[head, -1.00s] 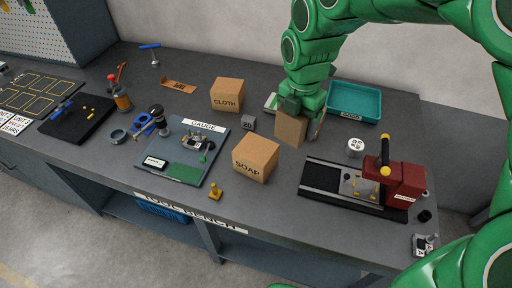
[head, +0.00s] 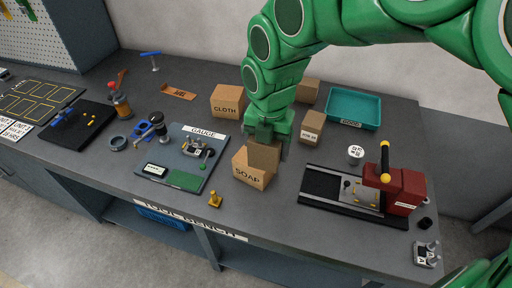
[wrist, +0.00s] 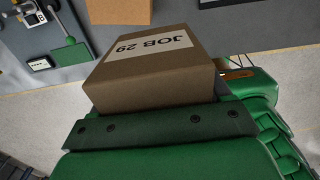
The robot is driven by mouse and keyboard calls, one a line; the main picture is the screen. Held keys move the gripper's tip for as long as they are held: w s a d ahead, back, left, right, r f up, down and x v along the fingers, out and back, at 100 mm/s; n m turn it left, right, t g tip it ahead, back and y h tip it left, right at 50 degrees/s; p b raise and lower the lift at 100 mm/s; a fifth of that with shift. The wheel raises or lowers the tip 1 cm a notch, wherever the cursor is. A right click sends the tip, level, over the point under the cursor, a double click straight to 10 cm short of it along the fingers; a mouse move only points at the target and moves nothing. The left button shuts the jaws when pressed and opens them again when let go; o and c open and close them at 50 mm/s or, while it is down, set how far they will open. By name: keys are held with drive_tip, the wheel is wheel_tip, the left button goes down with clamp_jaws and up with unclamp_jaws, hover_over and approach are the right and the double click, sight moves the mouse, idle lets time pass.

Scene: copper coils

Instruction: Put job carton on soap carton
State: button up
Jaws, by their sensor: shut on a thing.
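My gripper (head: 270,136) is shut on a small brown carton (head: 263,157). In the wrist view, this job carton (wrist: 155,68) shows a white label reading "JOB 29". The soap carton (head: 250,177), a tan box lettered "SOAP", stands on the bench. In the head view the held carton overlaps the soap carton's top and upper right; whether they touch cannot be told there. In the wrist view a tan box top (wrist: 120,10), probably the soap carton, lies beyond the held carton with a gap showing.
The gauge board (head: 185,160) lies left of the soap carton. A labelled carton (head: 312,127) and another carton (head: 308,92) stand behind to the right. The cloth carton (head: 227,102), teal tray (head: 353,107) and red-ended fixture (head: 395,190) are around. A yellow piece (head: 215,200) stands in front.

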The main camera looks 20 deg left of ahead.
drive_tip(key=w+a, duration=0.1)
drive_tip(key=w+f, duration=0.1)
drive_tip(key=w+a+f, duration=0.1)
drive_tip(key=w, duration=0.1)
drive_tip(key=shift+a+f, duration=0.15)
drive_tip(key=shift+a, duration=0.2)
drive_tip(key=w+f, duration=0.1)
drive_tip(key=w+a+f, duration=0.2)
drive_tip(key=f, duration=0.1)
drive_tip(key=shift+f, duration=0.1)
drive_tip(key=shift+w+a+f, duration=0.4)
drive_tip(key=shift+w+f, duration=0.25)
drive_tip(key=shift+f, duration=1.75)
drive_tip(key=shift+f, duration=0.15)
drive_tip(key=o, duration=1.1)
drive_tip(key=shift+o, duration=0.2)
wheel_tip(320, 180, up, 12)
